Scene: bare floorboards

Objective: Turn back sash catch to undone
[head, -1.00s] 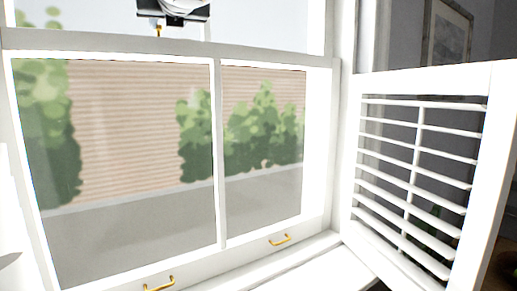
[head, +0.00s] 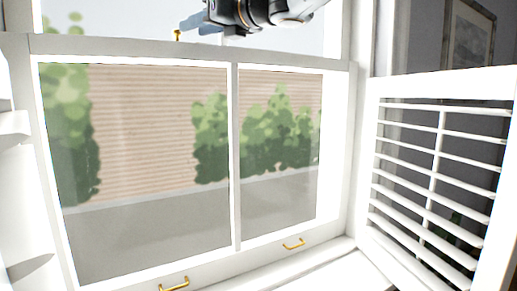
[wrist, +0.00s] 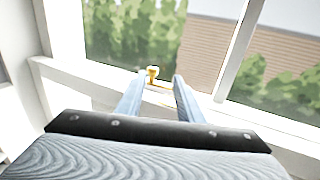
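The brass sash catch (head: 177,35) stands on the meeting rail (head: 130,46) of the white sash window, near the top of the head view. In the wrist view its round brass knob (wrist: 152,72) stands upright, with a thin brass part (wrist: 158,88) below it. My gripper (head: 186,24) is at the catch, with its body to the right and its pale blue fingers pointing left. In the wrist view my gripper (wrist: 158,80) is open, its fingers apart on either side of the catch. I cannot tell whether either finger touches it.
A white louvred shutter (head: 375,150) stands open at the right. Two brass sash lifts, a left one (head: 174,285) and a right one (head: 294,244), sit on the bottom rail. A framed picture (head: 470,40) hangs on the wall behind the shutter.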

